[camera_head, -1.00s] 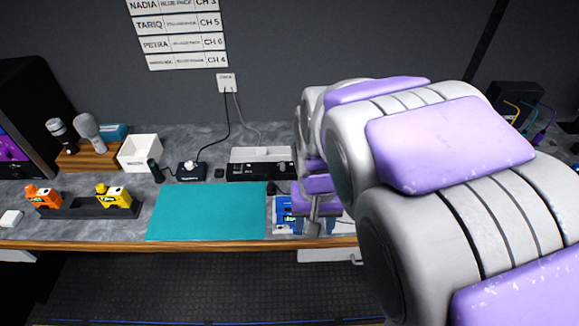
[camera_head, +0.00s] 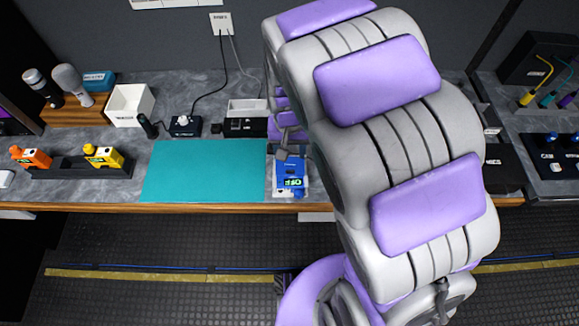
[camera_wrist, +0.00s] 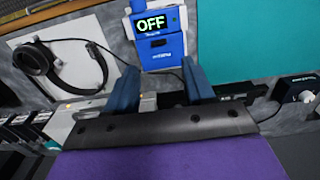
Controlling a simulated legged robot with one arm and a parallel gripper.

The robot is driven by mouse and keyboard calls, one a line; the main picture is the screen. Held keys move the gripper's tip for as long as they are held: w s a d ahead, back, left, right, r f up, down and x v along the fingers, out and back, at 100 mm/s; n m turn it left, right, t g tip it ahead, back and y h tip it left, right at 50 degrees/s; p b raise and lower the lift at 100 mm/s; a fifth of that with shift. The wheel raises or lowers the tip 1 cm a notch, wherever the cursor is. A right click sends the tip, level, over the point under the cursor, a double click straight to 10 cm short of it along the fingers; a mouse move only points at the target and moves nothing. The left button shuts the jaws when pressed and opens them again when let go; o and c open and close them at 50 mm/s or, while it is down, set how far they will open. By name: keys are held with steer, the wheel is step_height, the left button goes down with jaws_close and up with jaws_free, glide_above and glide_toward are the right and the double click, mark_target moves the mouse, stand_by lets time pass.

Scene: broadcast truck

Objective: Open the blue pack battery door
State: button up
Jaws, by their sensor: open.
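The blue pack (camera_head: 291,176) lies on the counter just right of the teal mat, on a pale base. In the wrist view the blue pack (camera_wrist: 160,50) shows at the top centre, its lit display reading OFF above a blue lower panel with small lettering. I cannot tell for sure which panel is the battery door; no gap shows in it. My gripper (camera_wrist: 161,88) is open, its two blue fingers apart and empty, pointing toward the pack's lower end. In the head view my gripper (camera_head: 283,153) is partly hidden by my arm, near the pack's far end.
The teal mat (camera_head: 210,170) is clear. A white box (camera_head: 130,104) and cabled devices stand behind.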

mark_target(290, 170)
step_height(290, 170, down, 9)
steer(key=shift+r+b, duration=0.1)
steer(key=shift+b, duration=0.75)
jaws_close()
steer(key=shift+r+p, duration=0.15)
steer(key=shift+p, duration=0.15)
